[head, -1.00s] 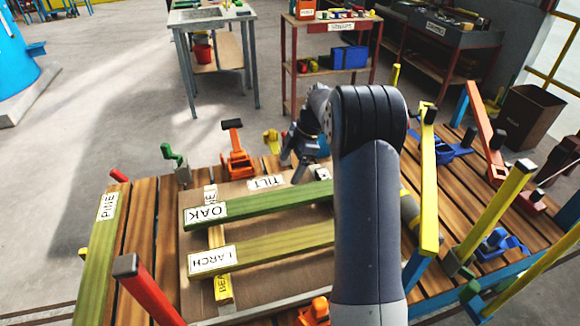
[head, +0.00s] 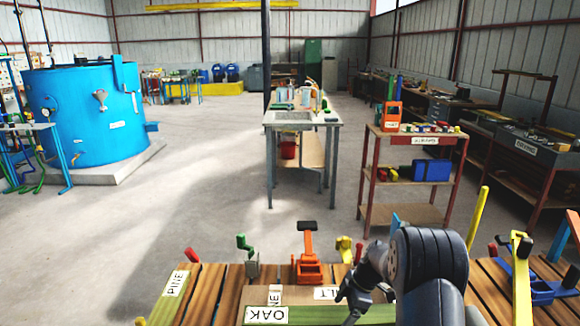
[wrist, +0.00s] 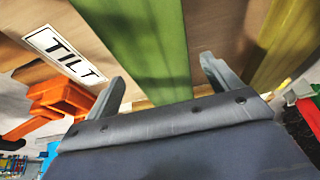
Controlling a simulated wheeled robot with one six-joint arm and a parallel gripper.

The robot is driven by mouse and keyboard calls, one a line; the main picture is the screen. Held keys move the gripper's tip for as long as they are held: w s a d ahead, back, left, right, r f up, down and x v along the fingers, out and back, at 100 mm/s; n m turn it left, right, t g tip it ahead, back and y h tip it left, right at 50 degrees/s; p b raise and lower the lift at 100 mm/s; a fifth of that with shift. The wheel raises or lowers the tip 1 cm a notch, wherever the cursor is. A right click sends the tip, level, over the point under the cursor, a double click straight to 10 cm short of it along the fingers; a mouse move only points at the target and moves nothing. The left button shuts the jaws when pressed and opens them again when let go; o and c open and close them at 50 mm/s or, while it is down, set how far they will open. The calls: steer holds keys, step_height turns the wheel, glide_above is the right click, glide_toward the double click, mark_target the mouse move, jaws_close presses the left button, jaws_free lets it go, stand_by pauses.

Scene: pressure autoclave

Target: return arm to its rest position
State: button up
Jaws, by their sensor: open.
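My arm (head: 432,262) reaches in from the lower right of the head view, over the wooden workbench. My gripper (wrist: 163,72) is open in the wrist view, its two grey fingers apart with nothing held between them. A green board (wrist: 140,45) shows behind and between the fingers. The TILT label (wrist: 65,54) is left of them.
An orange clamp (head: 308,266) stands on the bench's far edge, left of my arm. A yellow bar (head: 477,218) rises to its right. Beyond are a grey table (head: 302,118), a red-framed shelf (head: 413,137) and a blue autoclave (head: 85,112). Open floor lies at left.

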steer(key=shift+r, duration=1.1)
step_height(320, 180, down, 2)
steer(key=shift+f, duration=0.25)
steer(key=shift+d+r, duration=0.25)
steer(key=shift+r, duration=0.1)
steer(key=v, duration=1.1)
steer(key=x, duration=1.2)
steer(key=shift+s+a+f, duration=0.1)
steer(key=shift+f, duration=0.1)
steer(key=s+r+m+t+h+p, duration=0.2)
steer(key=s+r+m+p, duration=0.2)
steer(key=r+m+p, duration=0.4)
steer(key=s+r+m+t+h+p, duration=0.2)
steer(key=r+m+p, duration=0.7)
steer(key=r, duration=0.7)
steer(key=shift+s+r+m+p, duration=0.15)
steer(key=shift+s+m+p, duration=0.15)
steer(key=shift+s+p, duration=0.65)
